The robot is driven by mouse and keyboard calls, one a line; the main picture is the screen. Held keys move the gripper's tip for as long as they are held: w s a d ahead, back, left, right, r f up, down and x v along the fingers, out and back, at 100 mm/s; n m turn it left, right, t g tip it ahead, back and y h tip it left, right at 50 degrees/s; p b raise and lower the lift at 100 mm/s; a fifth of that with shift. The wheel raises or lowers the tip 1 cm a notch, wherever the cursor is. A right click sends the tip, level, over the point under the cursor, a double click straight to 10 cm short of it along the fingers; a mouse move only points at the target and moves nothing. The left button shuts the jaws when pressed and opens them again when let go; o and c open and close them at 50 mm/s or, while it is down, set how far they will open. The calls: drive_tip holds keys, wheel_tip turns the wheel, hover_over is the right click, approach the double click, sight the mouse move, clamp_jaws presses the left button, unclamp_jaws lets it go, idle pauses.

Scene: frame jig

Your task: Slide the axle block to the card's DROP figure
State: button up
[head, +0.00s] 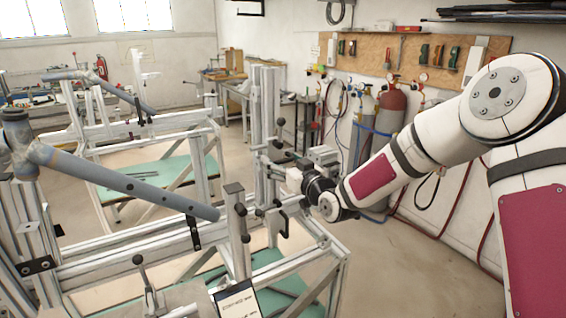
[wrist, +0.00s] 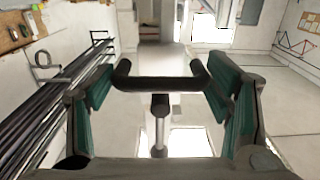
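A white card (head: 237,300) in a dark frame stands at the bottom of the head view; its writing and DROP figure are too small to read. The axle block cannot be clearly told from the other jig fittings around the upright post (head: 237,230). My gripper (head: 280,186) is beside the jig, right of that post. In the wrist view my gripper (wrist: 160,78) has its green-padded fingers wide apart. A black bent handle (wrist: 160,84) on a silver rod (wrist: 159,125) lies between them, its ends close to the pads; I cannot tell whether they touch.
A grey-blue tube (head: 130,185) runs across the jig's aluminium rails (head: 130,250). A tall post (head: 264,110) with black knobs stands behind my gripper. A clamp lever (head: 145,275) stands near the front. Gas cylinders (head: 391,108) are by the wall. Floor right of the jig is clear.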

drive_tip(key=c, duration=0.8)
wheel_tip(320, 180, up, 6)
drive_tip(key=shift+r+p, duration=0.2)
drive_tip(key=shift+p, duration=0.3)
drive_tip(key=o, duration=1.4)
drive_tip(key=shift+w+f, duration=0.1)
drive_tip(key=shift+w, duration=0.05)
drive_tip(key=shift+o, duration=0.2)
drive_tip(key=v, duration=1.2)
drive_tip(key=shift+f, duration=0.25)
drive_tip(key=shift+d, duration=0.2)
